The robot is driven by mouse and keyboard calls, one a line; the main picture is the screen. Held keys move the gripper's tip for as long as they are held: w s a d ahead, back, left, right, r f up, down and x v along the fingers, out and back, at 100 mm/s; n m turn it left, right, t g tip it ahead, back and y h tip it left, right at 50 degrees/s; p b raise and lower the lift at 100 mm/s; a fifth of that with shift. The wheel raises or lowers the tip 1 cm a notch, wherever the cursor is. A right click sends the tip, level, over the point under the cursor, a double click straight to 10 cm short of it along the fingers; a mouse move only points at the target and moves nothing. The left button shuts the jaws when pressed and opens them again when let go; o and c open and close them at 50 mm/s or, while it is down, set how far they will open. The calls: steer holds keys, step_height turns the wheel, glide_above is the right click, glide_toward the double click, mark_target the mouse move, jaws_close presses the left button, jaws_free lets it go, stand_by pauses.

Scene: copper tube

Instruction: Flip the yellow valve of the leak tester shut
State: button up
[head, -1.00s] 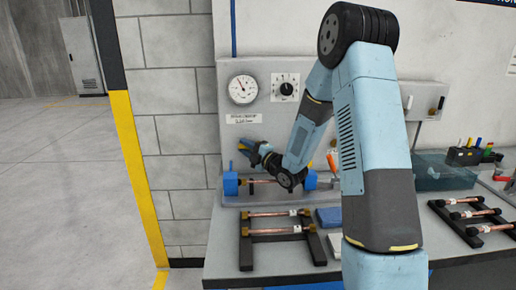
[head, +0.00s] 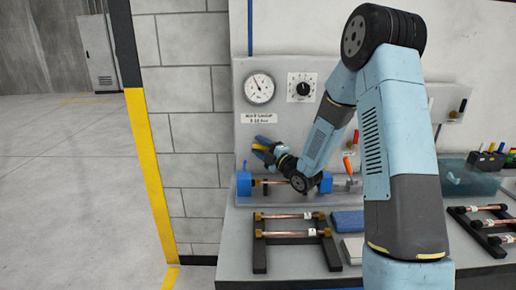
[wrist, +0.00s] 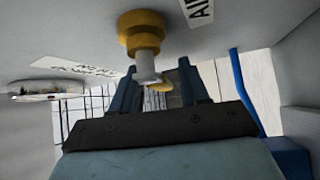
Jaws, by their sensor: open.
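The leak tester is a grey panel (head: 275,120) against the wall, with blue clamp blocks (head: 243,184) holding a copper tube (head: 272,182) at its foot. Its yellow valve (head: 259,147) shows in part at my gripper (head: 264,145), left of centre in the head view. In the wrist view the valve's yellow body (wrist: 142,32) hangs from the panel with a pale stem under it. My gripper (wrist: 158,80) is open, its dark blue fingers to either side of the stem and a small yellow piece. I cannot tell whether they touch. The handle is mostly hidden.
A gauge (head: 259,88) and a dial (head: 301,87) sit above the valve. A black rack (head: 295,238) with copper tubes stands on the bench in front, beside a blue block (head: 347,221). Another tube rack (head: 487,225) is at the right. Open floor lies at left.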

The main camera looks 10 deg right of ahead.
step_height(320, 180, up, 4)
steer(key=shift+s+f, duration=0.1)
steer(key=shift+f, duration=0.15)
steer(key=s+d+r, duration=0.2)
steer(key=s+r, duration=0.7)
steer(key=s, duration=0.4)
steer(key=shift+s+d+r, duration=0.15)
steer(key=shift+s, duration=0.15)
